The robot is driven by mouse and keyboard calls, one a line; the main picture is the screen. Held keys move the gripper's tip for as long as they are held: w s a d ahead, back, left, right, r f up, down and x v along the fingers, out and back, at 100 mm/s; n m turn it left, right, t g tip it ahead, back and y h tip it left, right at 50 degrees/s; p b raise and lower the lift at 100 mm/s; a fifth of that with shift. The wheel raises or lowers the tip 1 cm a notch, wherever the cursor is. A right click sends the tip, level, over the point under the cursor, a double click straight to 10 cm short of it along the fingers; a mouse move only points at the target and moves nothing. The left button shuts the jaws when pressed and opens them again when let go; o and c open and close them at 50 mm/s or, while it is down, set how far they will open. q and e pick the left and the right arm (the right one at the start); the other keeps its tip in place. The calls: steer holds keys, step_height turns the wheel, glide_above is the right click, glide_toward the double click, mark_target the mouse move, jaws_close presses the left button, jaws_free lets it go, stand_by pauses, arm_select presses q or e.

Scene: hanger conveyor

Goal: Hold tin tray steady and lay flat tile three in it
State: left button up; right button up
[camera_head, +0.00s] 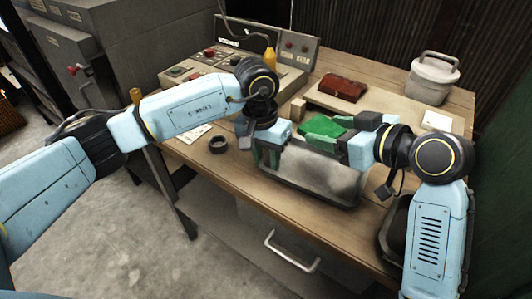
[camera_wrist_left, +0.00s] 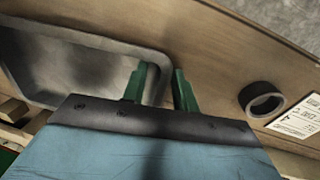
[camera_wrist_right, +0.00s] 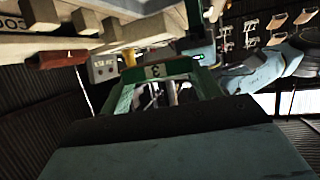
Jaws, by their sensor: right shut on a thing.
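The tin tray (camera_head: 325,178) is a grey, shallow-walled tray on the wooden table in front of me. My left gripper (camera_head: 272,152) is at the tray's left end; in the left wrist view its green fingers (camera_wrist_left: 160,88) stand apart, with the tray's rim (camera_wrist_left: 165,62) close between them. My right gripper (camera_head: 345,138) is above the tray's far right side, shut on the green tile three (camera_head: 322,127). The tile's edge marked 3 (camera_wrist_right: 155,72) shows between the fingers in the right wrist view. I cannot tell whether the tile touches the tray.
A control panel (camera_head: 235,60) with an orange bottle (camera_head: 270,62) stands behind my left arm. A red-brown case (camera_head: 343,88), a lidded grey pot (camera_head: 433,80) and a wooden rack (camera_head: 298,110) are at the back. A black ring (camera_head: 218,144) lies left of the tray. A dark bin (camera_head: 393,235) is front right.

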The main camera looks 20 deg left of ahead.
arm_select(q)
steer(key=shift+c, duration=0.3)
jaws_close()
arm_select(e)
steer(key=shift+f, duration=0.1)
